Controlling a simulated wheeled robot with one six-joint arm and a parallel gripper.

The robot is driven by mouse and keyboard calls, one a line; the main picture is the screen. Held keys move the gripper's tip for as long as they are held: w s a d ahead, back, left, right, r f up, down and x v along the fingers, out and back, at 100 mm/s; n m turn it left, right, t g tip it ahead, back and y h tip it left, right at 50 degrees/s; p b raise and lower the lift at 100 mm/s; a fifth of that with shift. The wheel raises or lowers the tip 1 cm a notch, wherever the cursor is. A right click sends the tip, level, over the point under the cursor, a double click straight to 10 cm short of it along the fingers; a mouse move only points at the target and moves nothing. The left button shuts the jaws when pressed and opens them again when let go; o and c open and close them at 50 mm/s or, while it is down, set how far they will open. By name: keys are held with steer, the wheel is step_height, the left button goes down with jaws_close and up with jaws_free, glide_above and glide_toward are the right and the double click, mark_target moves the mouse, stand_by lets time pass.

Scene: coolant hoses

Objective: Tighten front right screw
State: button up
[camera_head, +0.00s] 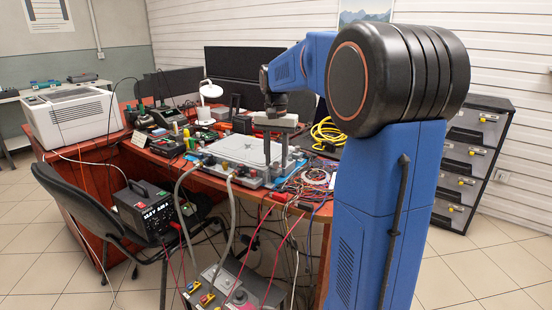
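A light grey flat plate assembly (238,150) lies on the red-brown desk. Two grey hoses (232,205) run from its front edge down to a grey box (232,290) on the floor. My gripper (276,163) points down over the right end of the plate. Its two fingers stand apart, with nothing visible between them. The fingertips are close to the plate's right side; I cannot tell whether they touch it. The front right screw is too small to make out, and my gripper partly covers that area.
Tangled coloured wires (308,182) lie right of the plate, beside a yellow cable coil (328,133). Small tools and devices crowd the desk behind and left. A black chair (85,205) with a power unit (145,207) stands in front. A drawer cabinet (470,160) is at the right.

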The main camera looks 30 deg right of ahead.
step_height(320, 180, up, 17)
steer(key=shift+r, duration=0.2)
stand_by(0.5)
stand_by(0.4)
steer(key=s+a+f+n+t, duration=0.2)
steer(key=s+a+f+n, duration=0.2)
steer(key=s+a+f, duration=0.4)
steer(key=s+a+f+n+t, duration=0.2)
steer(key=s+a+f+n, duration=0.3)
steer(key=s+f, duration=1.3)
steer(key=s+a, duration=0.3)
steer(key=s, duration=0.1)
steer(key=shift+n+t, duration=0.3)
steer(key=shift+t, duration=0.1)
steer(key=shift+s+a, duration=0.1)
steer(key=shift+s, duration=0.05)
